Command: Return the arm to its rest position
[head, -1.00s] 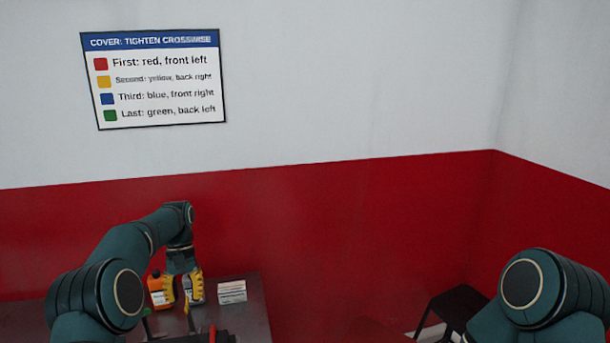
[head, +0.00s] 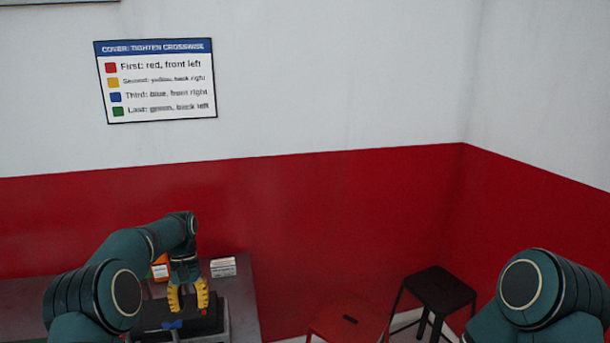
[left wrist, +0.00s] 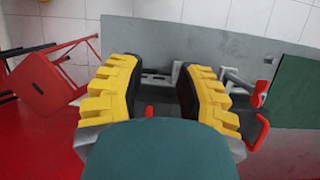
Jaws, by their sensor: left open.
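My left arm (head: 140,245) comes in from the left in the head view, bent over the bench. Its left gripper (head: 188,302) points down with yellow fingers apart, above a dark engine trainer (head: 212,318) on the bench. A blue piece (head: 172,324) shows just below the fingers. In the left wrist view the gripper (left wrist: 158,85) is open, with nothing between its fingers; grey metal parts and red-tipped handles (left wrist: 258,135) show beyond it. My right arm (head: 540,295) shows only as a joint at the lower right; its gripper is out of the picture.
The grey bench (head: 240,285) carries an orange-and-white container (head: 160,268) and a white box (head: 223,267) behind the arm. A red stool (head: 345,318) and a black stool (head: 438,292) stand to the right. A colour-order sign (head: 157,80) hangs on the wall.

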